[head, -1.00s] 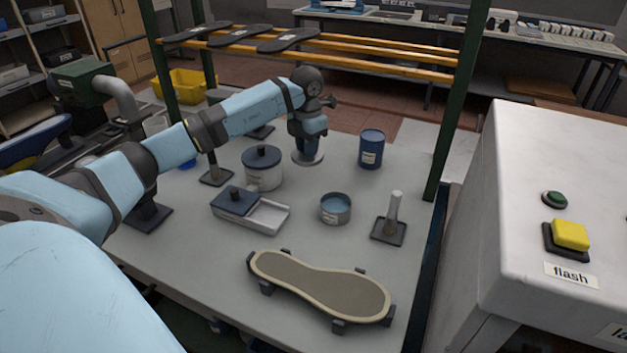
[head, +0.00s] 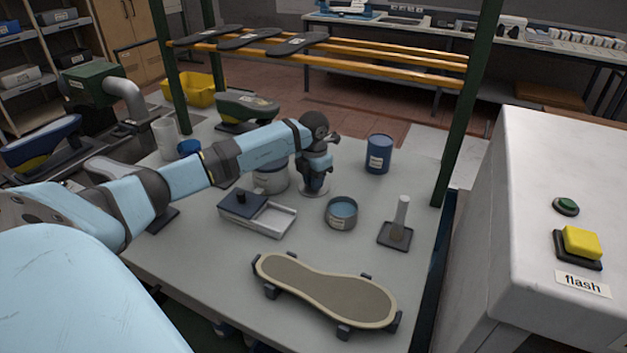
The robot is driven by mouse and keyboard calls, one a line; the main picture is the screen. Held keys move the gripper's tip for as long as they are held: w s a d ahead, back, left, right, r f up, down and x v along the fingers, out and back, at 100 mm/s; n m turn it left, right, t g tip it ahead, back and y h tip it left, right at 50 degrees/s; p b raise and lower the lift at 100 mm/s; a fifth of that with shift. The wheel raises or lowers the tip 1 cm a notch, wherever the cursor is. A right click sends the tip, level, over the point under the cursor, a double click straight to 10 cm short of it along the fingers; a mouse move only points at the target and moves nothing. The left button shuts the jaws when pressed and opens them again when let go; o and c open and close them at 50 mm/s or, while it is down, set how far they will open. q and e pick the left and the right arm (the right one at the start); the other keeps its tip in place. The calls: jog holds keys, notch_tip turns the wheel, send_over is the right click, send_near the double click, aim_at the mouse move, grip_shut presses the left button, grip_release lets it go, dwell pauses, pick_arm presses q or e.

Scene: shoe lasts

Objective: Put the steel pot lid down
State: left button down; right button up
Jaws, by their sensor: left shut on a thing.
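My left gripper (head: 315,184) points down and is shut on the steel pot lid. The steel pot lid (head: 317,192) shows as a thin grey disc under the fingers, roughly level. It is just behind and left of an open steel pot (head: 341,219) with blue contents. I cannot tell whether the lid touches the table or hangs a little above it. The gripper hides the lid's middle. My right gripper is not in view.
On the grey table (head: 205,268) are a white pot (head: 270,181) partly behind my arm, a blue can (head: 378,153), a tray with a dark cover (head: 268,216), a brush-like tool on a stand (head: 400,220) and a sole-shaped piece (head: 325,288) in front.

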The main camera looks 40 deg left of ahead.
pick_arm(q)
jog(key=shift+f, duration=0.1)
jog(key=c, duration=1)
grip_release()
notch_tip(320, 180, up, 12)
